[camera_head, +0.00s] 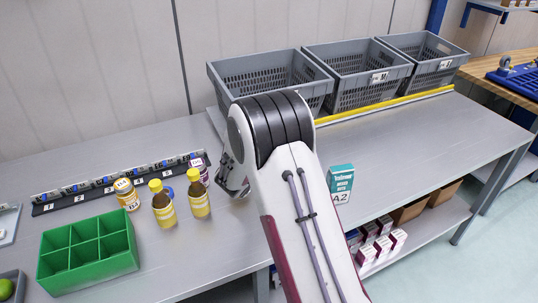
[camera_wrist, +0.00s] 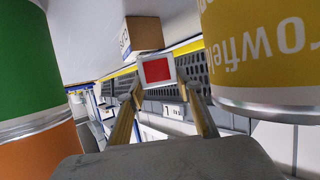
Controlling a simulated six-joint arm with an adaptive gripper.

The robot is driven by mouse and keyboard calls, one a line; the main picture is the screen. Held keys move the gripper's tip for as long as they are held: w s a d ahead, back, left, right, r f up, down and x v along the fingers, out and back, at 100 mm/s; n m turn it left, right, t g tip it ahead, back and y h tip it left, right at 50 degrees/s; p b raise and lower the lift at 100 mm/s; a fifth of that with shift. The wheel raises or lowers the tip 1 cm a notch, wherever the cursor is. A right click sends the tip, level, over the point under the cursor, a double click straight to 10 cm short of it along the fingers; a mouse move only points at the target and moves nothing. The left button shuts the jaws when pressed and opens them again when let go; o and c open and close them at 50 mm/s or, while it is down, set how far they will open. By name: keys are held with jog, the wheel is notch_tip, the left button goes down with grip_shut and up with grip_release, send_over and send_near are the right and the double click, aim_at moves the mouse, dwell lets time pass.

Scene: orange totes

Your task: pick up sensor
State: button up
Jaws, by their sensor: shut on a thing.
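A small white block with a red square face (camera_wrist: 157,71) is between the fingertips of my gripper (camera_wrist: 161,92) in the wrist view. I take it to be the sensor. The two fingers are closed on its sides, and its red face points toward the camera. In the head view my gripper (camera_head: 232,178) is left of my arm, over the grey table beside two brown bottles with yellow caps (camera_head: 162,205) (camera_head: 197,193). The block cannot be made out there.
The head view has a green divided tray (camera_head: 88,252), grey crates (camera_head: 270,78) and a teal box (camera_head: 341,183).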

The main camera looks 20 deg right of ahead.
jog(key=shift+r, duration=4.7)
jog(key=shift+a+f, duration=0.15)
jog(key=shift+f, duration=0.3)
jog(key=shift+w+d+f+m+g+h, duration=0.95)
jog(key=shift+w+m+g, duration=0.9)
jog(key=shift+w, duration=1.45)
jog(key=s+d+r+m+g+h, duration=0.1)
jog(key=s+r+m+g+h, duration=0.1)
jog(key=s+m+g, duration=0.3)
jog(key=shift+s+r+g, duration=0.45)
jog(key=shift+s+r, duration=0.1)
jog(key=shift+d, duration=0.1)
